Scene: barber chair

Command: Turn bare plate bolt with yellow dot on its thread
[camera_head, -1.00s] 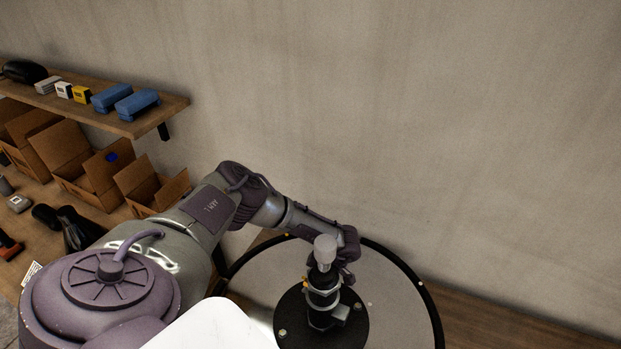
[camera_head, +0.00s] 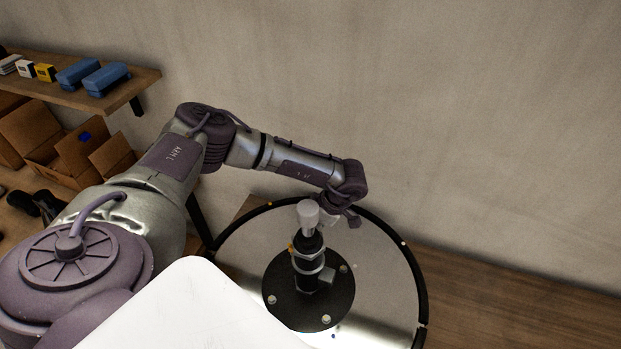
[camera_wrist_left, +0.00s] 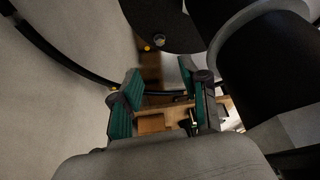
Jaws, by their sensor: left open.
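A round black plate (camera_head: 285,280) with a black column (camera_head: 307,255) stands on a wide round disc; several pale bolts (camera_head: 343,268) sit around the plate. The left wrist view shows part of the black plate (camera_wrist_left: 188,22) with one bolt (camera_wrist_left: 159,39) and a small yellow dot (camera_wrist_left: 147,48) beside it. My left gripper (camera_wrist_left: 160,70) is open and empty, with its green-padded fingers pointing towards that bolt and apart from it. In the head view my left wrist is behind the column; its fingers are mostly hidden. A small orange-yellow spot (camera_head: 290,247) shows at the column's left edge. My right gripper is not visible.
The disc has a dark raised rim (camera_head: 421,290). The column with its pale top (camera_head: 308,214) stands close to my left wrist. A shelf (camera_head: 135,85) with blue cases and open cardboard boxes (camera_head: 80,150) are at the left. The wall is behind.

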